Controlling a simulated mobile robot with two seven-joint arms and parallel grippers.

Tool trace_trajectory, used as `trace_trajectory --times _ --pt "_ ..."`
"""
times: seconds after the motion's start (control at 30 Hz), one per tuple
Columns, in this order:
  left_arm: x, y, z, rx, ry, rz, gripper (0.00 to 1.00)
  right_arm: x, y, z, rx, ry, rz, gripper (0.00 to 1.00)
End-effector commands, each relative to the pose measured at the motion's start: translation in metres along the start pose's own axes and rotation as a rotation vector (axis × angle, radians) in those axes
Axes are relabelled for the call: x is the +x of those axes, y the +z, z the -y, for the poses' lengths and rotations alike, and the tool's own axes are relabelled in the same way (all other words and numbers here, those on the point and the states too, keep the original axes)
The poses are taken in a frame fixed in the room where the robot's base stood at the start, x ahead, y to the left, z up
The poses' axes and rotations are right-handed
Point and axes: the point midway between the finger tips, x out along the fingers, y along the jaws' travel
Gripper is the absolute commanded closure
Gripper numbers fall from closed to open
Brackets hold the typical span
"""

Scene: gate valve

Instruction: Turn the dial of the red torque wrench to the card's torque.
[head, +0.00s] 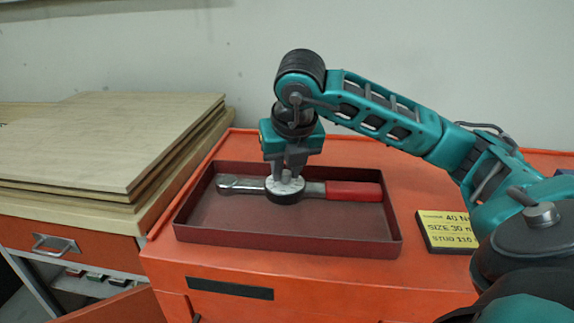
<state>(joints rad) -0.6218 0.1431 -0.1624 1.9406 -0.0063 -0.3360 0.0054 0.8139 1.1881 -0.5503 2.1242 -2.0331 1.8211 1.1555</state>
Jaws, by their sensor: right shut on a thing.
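The torque wrench (353,191) lies in a dark red tray (300,236), with its red handle to the right and its metal head to the left. A round dial (285,197) with a pale top and dark rim sits on the middle of the wrench. My right gripper (285,177) points straight down and is shut on the dial. Its fingers cover part of the dial's top, and no scale marks are readable. My left gripper is not in view.
The tray stands on an orange cabinet top (350,270) and its raised walls surround the wrench. Stacked wooden boards (95,140) lie on a bench at the left. An orange drawer with a handle (55,243) is below them. A grey wall is behind.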

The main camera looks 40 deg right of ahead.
Motion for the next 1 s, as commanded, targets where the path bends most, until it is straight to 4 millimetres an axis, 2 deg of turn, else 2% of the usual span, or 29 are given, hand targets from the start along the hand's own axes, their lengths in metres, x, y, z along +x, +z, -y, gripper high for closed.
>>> trace_trajectory --times 0.3,0.77,0.8,1.0 --pt "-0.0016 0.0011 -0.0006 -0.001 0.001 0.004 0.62 0.0001 -0.0003 -0.0014 0.082 -0.032 -0.002 1.0" --pt "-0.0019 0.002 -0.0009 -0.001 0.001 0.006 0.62 0.0004 -0.0006 -0.0016 0.091 -0.036 -0.003 1.0" --pt "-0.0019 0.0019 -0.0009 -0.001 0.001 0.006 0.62 0.0004 -0.0006 -0.0016 0.09 -0.036 -0.003 0.72" --pt "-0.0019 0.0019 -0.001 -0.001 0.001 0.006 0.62 0.0004 -0.0005 -0.0014 0.09 -0.037 -0.002 0.53"
